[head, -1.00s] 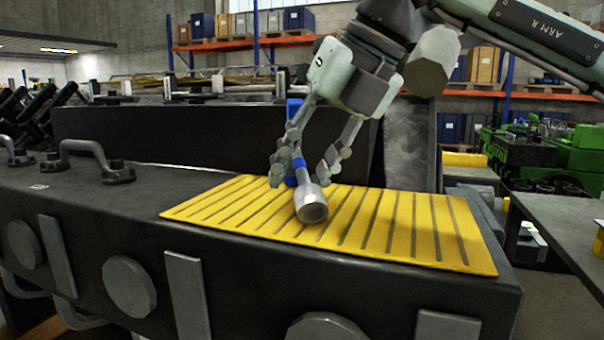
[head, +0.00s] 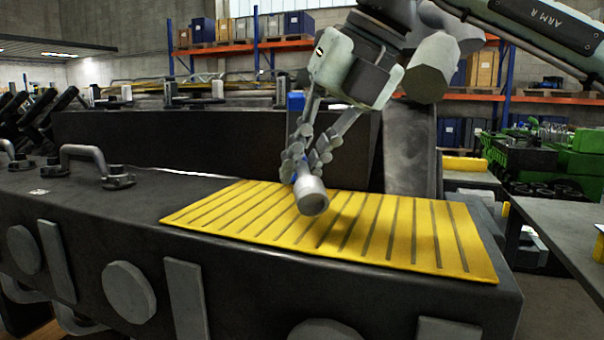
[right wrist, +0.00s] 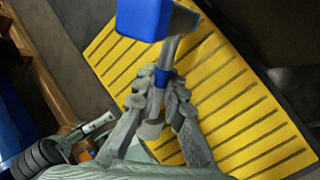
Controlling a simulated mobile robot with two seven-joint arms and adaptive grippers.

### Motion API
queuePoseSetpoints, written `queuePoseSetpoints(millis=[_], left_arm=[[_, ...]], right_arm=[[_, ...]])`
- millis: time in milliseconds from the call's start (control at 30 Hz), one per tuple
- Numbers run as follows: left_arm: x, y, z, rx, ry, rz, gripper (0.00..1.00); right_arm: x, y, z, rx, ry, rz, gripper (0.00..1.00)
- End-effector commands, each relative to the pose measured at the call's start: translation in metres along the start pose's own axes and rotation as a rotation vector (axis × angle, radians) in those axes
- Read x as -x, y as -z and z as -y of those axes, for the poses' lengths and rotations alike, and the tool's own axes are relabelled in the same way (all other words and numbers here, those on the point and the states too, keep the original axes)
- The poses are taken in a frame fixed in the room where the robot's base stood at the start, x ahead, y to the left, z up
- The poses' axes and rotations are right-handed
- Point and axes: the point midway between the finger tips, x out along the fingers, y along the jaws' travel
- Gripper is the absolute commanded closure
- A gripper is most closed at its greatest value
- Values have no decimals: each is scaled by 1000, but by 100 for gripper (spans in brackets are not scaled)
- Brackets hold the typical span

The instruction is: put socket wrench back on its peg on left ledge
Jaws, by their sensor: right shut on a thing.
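The socket wrench has a blue block-shaped end (head: 295,106), a grey shaft and a silver socket end (head: 311,195). My right gripper (head: 305,167) is shut on its shaft, with the silver end low over the yellow mat. In the right wrist view the fingers (right wrist: 159,92) close around the shaft beside a blue band, and the blue end (right wrist: 145,18) sticks out beyond them. Whether the silver end touches the mat is hard to tell. I cannot make out the peg or the left ledge. My left gripper is not in view.
The yellow slotted mat (head: 400,225) lies on a dark engine block (head: 110,220) with a grey handle (head: 90,165) at its left. A dark raised wall (head: 200,138) stands behind the mat. A grey table (head: 560,220) and a green engine (head: 520,150) are at right.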

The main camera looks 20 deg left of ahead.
Motion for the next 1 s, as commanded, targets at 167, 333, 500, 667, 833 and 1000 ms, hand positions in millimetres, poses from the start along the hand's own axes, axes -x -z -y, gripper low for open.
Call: queuePoseSetpoints(millis=[167, 333, 500, 667, 833, 1000], left_arm=[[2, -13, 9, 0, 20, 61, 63], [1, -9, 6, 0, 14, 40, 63], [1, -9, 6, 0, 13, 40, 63], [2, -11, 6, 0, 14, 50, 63], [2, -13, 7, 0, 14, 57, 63], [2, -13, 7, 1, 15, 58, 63]], right_arm=[[27, -6, -22, 7, -1, 4, 100], [42, 8, -63, 7, 0, 5, 100], [56, 19, -99, 4, 1, 4, 100], [64, 26, -120, 2, -1, 4, 100], [68, 29, -130, 0, -1, 3, 100], [68, 30, -131, -1, -2, 2, 100]])
